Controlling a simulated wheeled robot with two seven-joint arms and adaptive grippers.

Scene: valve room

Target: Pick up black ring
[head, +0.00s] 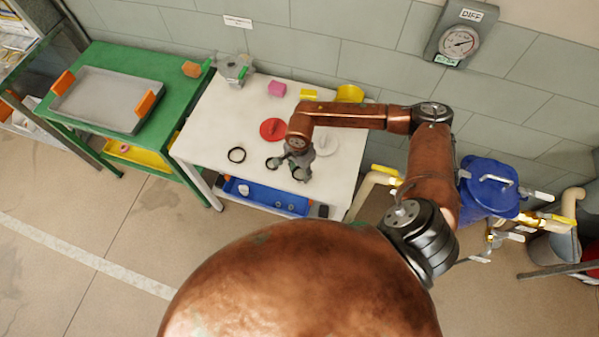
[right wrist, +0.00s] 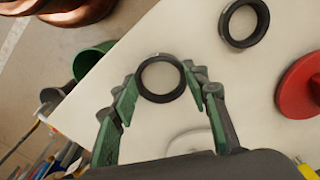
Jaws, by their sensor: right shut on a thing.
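A black ring (right wrist: 161,78) sits between the two green-padded fingertips of my right gripper (right wrist: 163,88) in the right wrist view. The pads press on its left and right sides, so the gripper is shut on it. In the head view my right gripper (head: 286,171) is over the front part of the white table (head: 210,130); I cannot tell whether the held ring touches the tabletop. A second black ring (head: 236,155) lies flat on the table to the left, and it also shows in the right wrist view (right wrist: 244,22). My left gripper is not in view.
A red disc (head: 272,129) and a white disc (head: 326,145) lie near my right gripper. A pink block (head: 277,89), a grey fitting (head: 235,68) and a yellow container (head: 349,93) stand at the back. A blue bin (head: 265,196) sits below the front edge. A green table (head: 165,75) stands left.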

